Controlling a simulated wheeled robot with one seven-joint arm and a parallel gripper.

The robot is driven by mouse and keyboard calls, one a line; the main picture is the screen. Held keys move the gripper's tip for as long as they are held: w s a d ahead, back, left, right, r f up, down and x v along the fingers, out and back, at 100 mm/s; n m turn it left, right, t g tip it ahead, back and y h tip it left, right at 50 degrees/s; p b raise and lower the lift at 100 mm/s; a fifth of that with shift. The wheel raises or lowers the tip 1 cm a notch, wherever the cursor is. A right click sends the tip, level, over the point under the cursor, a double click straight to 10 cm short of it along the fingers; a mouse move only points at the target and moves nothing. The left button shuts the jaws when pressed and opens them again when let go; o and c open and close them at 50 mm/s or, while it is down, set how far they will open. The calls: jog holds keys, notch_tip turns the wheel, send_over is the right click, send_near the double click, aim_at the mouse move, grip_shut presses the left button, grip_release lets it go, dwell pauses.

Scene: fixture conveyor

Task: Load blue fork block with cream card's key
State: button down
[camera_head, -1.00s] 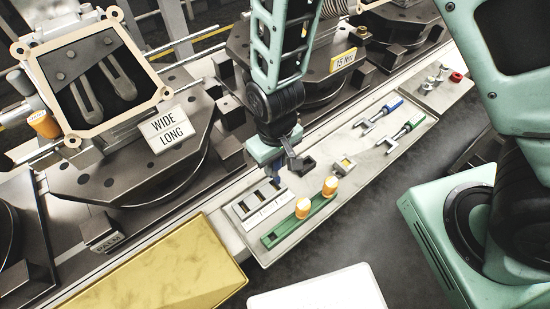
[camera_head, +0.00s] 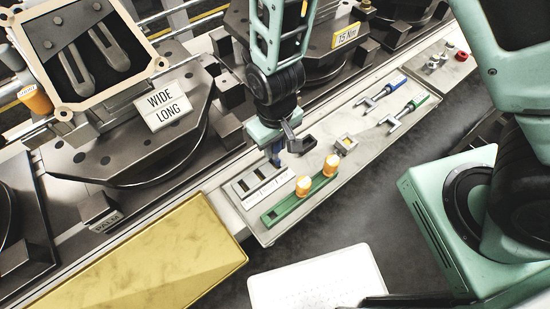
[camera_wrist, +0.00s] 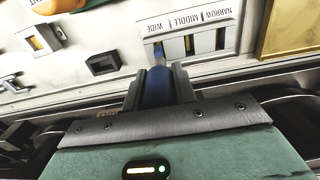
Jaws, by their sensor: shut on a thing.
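My gripper (camera_wrist: 158,88) is shut on a blue-handled piece (camera_wrist: 157,90) with a metal tip. It also shows as a bit of blue under my gripper (camera_head: 276,150) in the head view. The tip is at the slot marked WIDE on the slotted holder (camera_head: 258,186); I cannot tell whether it is inside. The holder (camera_wrist: 205,19) is also marked NARROW and MIDDLE. The cream card (camera_head: 168,104) reads "WIDE LONG" and stands before a framed fixture with two prongs (camera_head: 95,55). A blue-handled fork tool (camera_head: 380,94) lies on the tray.
The grey tray (camera_head: 345,190) also bears a green-handled fork tool (camera_head: 408,112), a green bar with two orange knobs (camera_head: 303,186) and a small yellow-faced block (camera_head: 346,145). A gold panel (camera_head: 150,265) and a white perforated plate (camera_head: 318,275) lie nearer.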

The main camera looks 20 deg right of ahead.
jog(key=shift+f, duration=0.15)
jog(key=shift+f+b, duration=0.75)
jog(key=shift+f, duration=0.2)
jog(key=shift+f, duration=0.4)
dwell(0.6)
jog(key=shift+r+p, duration=0.9)
jog(key=shift+r, duration=0.25)
dwell(1.4)
jog(key=shift+r+p, duration=2.65)
jog(key=shift+r, duration=0.35)
